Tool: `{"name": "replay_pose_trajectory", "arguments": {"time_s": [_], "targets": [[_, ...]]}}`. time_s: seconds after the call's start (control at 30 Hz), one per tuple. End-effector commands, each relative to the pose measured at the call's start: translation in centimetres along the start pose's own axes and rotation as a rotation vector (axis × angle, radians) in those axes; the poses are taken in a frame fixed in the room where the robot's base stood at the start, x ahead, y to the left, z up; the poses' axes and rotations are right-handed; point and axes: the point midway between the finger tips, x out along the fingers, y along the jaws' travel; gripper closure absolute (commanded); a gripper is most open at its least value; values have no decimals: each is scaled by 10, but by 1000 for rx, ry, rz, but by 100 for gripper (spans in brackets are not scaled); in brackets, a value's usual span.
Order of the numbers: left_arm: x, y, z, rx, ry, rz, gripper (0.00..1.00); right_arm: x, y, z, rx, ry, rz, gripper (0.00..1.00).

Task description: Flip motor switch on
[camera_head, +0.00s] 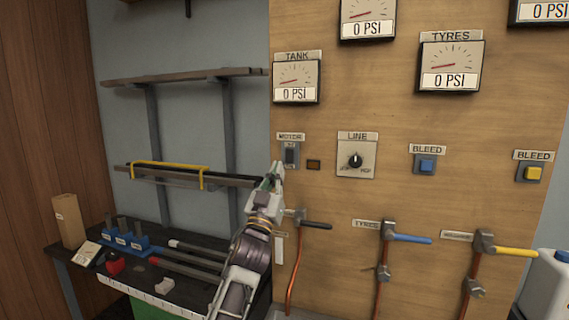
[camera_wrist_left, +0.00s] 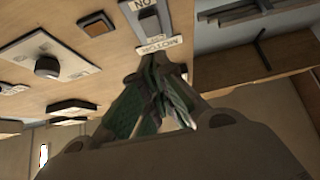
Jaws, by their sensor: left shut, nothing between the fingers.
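The motor switch (camera_head: 290,155) is a dark rocker on a grey plate under a MOTOR label on the wooden panel. My left gripper (camera_head: 276,171) is shut and empty, pointing up just below and left of the switch. In the left wrist view, the closed fingertips (camera_wrist_left: 155,65) lie close to the MOTOR label, by the switch (camera_wrist_left: 148,18), which is cut off by the top edge. I cannot tell whether the fingertips touch the panel. My right gripper is not in view.
A small dark amber indicator (camera_head: 314,165) and the LINE knob (camera_head: 356,160) sit right of the switch. A black-handled valve (camera_head: 316,225) is below, near my left wrist. A shelf with a yellow bar (camera_head: 165,164) is to the left, above a workbench.

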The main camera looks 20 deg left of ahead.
Motion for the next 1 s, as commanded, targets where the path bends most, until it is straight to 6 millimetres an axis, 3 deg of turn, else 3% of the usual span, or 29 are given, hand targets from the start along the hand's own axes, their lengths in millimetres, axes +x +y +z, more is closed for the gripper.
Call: {"name": "replay_pose_trajectory", "arguments": {"time_s": [0.27, 0.5, 1.0], "targets": [[29, 0, -2, 0, 1, 0, 100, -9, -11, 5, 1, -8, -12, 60], [43, 0, 14, -1, -1, 0, 100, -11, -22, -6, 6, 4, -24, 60], [56, 0, 28, 0, 0, 0, 100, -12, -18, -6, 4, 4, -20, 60]]}}
